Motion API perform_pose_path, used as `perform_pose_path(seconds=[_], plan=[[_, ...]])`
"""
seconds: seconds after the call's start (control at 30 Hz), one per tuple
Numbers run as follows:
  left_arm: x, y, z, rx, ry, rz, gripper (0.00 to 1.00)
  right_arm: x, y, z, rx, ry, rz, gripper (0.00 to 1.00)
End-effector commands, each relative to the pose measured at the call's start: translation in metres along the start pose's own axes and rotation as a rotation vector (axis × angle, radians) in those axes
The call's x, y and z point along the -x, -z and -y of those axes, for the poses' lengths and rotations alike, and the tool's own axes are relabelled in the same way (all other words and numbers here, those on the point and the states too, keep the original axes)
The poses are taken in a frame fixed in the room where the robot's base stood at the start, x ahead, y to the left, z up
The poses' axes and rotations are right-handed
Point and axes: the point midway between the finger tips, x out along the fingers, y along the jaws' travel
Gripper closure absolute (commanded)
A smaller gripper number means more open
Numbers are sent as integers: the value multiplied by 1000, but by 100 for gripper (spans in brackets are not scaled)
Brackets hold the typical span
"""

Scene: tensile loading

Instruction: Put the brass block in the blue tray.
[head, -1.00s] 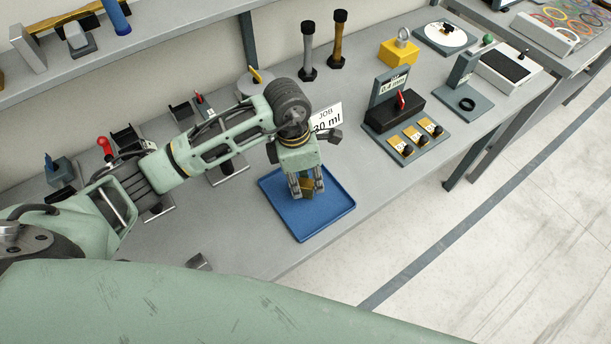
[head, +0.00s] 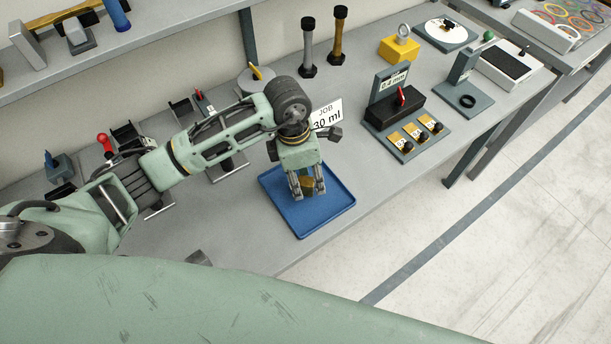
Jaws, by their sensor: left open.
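The blue tray (head: 326,212) lies flat on the grey bench in the middle of the head view. My left gripper (head: 308,194) points down over the tray with its jaws open. The brass block (head: 307,183) shows between its two fingers, in or just above the tray. The fingers hide part of the block, and I cannot tell whether its underside touches the tray floor. My right gripper is not in view.
A white job card (head: 327,115) reading 30 ml stands behind the tray. A black block on a grey stand (head: 395,112) is to the right, with a yellow block (head: 399,50) further back. Several small fixtures stand left of the tray. Bare bench lies right of the tray.

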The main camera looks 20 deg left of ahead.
Motion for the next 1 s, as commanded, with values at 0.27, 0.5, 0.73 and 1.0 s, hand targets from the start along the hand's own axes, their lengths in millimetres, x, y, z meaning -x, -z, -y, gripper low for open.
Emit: perform_pose_path(seconds=[0.27, 0.5, 0.73, 1.0], plan=[[45, -1, -2, -2, -7, 4, 59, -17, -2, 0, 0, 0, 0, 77], [95, 0, -1, 0, -5, 3, 59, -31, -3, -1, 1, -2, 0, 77], [118, 0, 0, 0, -1, 0, 59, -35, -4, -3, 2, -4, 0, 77], [122, 0, 0, 0, 0, 0, 59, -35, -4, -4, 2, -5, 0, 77]])
